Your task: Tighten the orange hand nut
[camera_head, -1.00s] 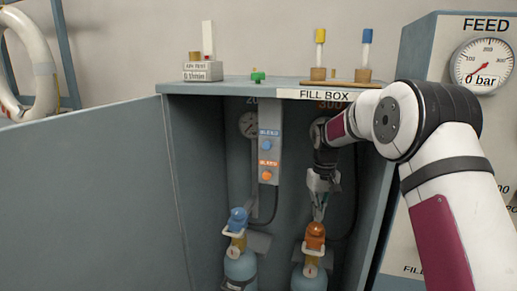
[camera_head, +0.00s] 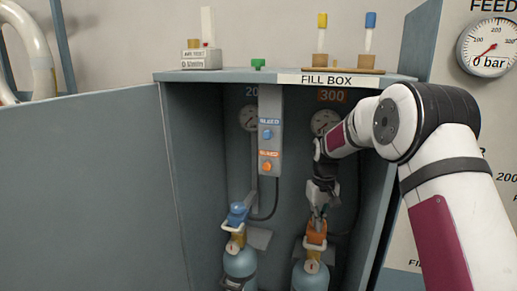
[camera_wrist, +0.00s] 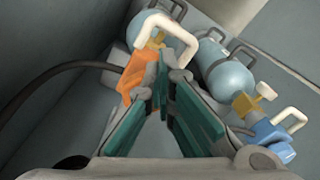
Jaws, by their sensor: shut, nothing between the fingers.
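The orange hand nut (camera_head: 316,233) sits above the right-hand pale blue cylinder (camera_head: 310,277) inside the fill box. My gripper (camera_head: 318,213) points down into the box, with its fingertips right above the nut's top. In the wrist view the orange nut (camera_wrist: 138,76) lies just left of my fingertips (camera_wrist: 166,68), outside the fingers. The green-padded fingers meet at their tips with nothing between them. Whether a finger touches the nut I cannot tell. A white handle (camera_wrist: 170,30) on the cylinder's valve shows beyond the nut.
A blue hand nut (camera_head: 238,214) tops the left cylinder (camera_head: 240,264). A grey bleed panel (camera_head: 270,145) hangs between them. The box's right wall (camera_head: 385,190) is close to my arm. A dark hose (camera_wrist: 55,75) runs to the orange nut. The open door (camera_head: 80,190) fills the left.

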